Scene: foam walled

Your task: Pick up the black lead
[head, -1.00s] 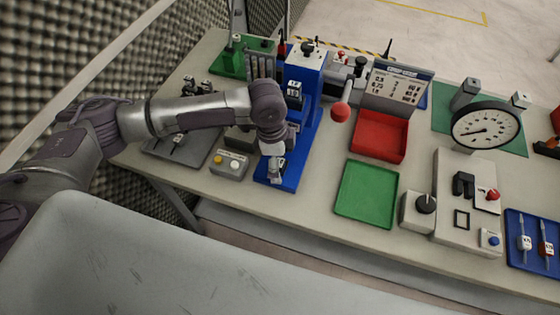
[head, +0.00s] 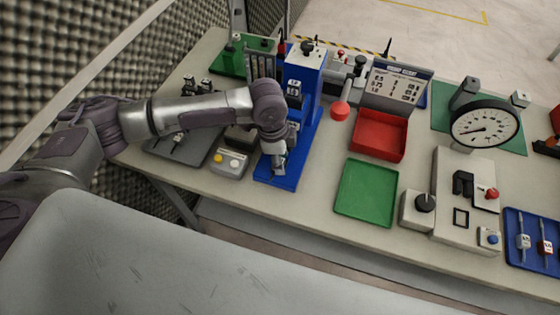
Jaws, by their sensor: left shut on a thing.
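My left gripper (head: 279,163) is over the front part of the blue fixture's base (head: 285,182), with its fingers pointing down. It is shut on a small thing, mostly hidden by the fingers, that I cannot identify. I cannot make out a black lead for certain. My right gripper is not in view.
A grey button box (head: 230,163) stands just left of the gripper. The blue fixture's column (head: 303,70) rises behind it. A green tray (head: 366,190), a red bin (head: 380,135) and a dial gauge (head: 485,124) stand to the right. The green tray looks empty.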

